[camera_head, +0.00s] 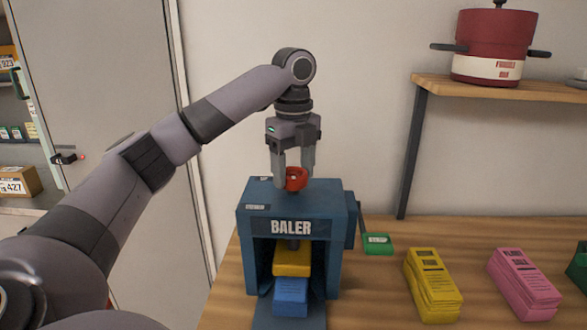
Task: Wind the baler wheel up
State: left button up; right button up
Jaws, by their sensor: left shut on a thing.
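The blue baler (347,213) stands on the wooden table, its front open. The red wheel (296,180) is on top of the baler. My left gripper (294,179) points straight down over the baler's top and is shut on the red wheel, with a finger at each side. Inside the baler a yellow block (292,262) sits above and behind a blue block (290,296), which lies toward the front opening. My right gripper is not in view.
A green tag (377,244) sits at the baler's right side. Yellow (432,287) and pink (524,285) bundles lie to the right on the table (477,246). A shelf (505,90) with a red pot (494,45) is above right. A grey door (100,90) is at left.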

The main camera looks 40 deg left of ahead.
pick_arm(q)
jog(key=n, duration=0.6)
jog(key=shift+n, duration=0.3)
jog(key=n, duration=1.2)
jog(key=shift+n, duration=0.3)
jog(key=n, duration=0.7)
jog(key=shift+a, duration=0.1)
jog(key=n, duration=0.4)
jog(key=shift+n, duration=0.4)
jog(key=n, duration=0.4)
jog(key=shift+n, duration=0.3)
jog(key=n, duration=0.4)
jog(key=shift+n, duration=2.1)
